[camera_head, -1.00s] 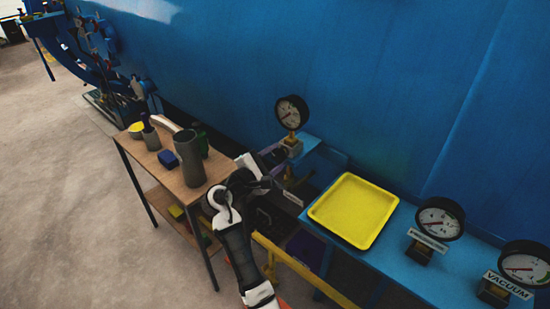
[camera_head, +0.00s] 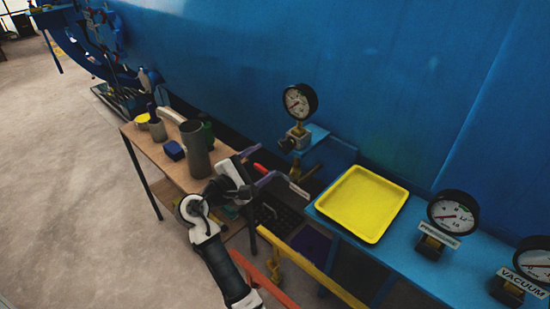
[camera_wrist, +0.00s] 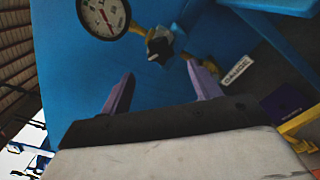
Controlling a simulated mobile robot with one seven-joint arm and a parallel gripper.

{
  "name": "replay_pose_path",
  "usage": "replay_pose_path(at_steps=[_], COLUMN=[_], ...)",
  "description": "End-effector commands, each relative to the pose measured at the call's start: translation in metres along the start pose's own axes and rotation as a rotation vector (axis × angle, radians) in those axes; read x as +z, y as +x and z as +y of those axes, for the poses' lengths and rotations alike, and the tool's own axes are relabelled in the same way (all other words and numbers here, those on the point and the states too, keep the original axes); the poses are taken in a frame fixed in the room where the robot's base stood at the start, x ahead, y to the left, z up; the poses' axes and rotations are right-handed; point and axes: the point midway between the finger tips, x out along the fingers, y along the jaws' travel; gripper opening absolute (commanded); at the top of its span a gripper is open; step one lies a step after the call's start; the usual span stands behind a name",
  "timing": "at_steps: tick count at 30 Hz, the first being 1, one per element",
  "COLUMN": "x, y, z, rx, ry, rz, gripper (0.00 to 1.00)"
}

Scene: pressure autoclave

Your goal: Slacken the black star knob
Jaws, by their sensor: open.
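The black star knob (camera_head: 287,146) sits on the side of the small fitting below a round dial gauge (camera_head: 298,101), on a blue bracket. In the wrist view the star knob (camera_wrist: 158,47) shows ahead, just beyond the fingertips and roughly between them, with the gauge (camera_wrist: 103,15) at upper left. My gripper (camera_head: 257,166) is left of and below the knob in the head view, apart from it. Its two purple fingers are spread wide with nothing between them in the wrist view (camera_wrist: 160,70).
A yellow tray (camera_head: 361,204) rests on the blue shelf at right, near the pressure gauge (camera_head: 453,213) and vacuum gauge (camera_head: 532,262). A wooden table (camera_head: 163,159) with a grey cylinder (camera_head: 195,148) and several containers stands left of my arm. A yellow rail (camera_head: 310,268) runs below.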

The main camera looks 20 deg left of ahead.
Motion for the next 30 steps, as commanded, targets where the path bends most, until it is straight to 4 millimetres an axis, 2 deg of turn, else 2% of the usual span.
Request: replay_pose_path(at_steps=[3,9,14,28,30], x=[-0.003,-0.001,0.000,0.000,-0.002], y=[-0.026,-0.050,-0.056,-0.055,-0.056], z=[-0.001,0.000,0.000,0.000,0.006], rx=[0.003,0.002,0.000,0.000,0.023], ry=[0.001,0.000,-0.001,0.000,0.029], rz=[0.003,0.001,0.001,0.001,0.020], gripper=[0.62,0.62,0.62,0.62,0.62])
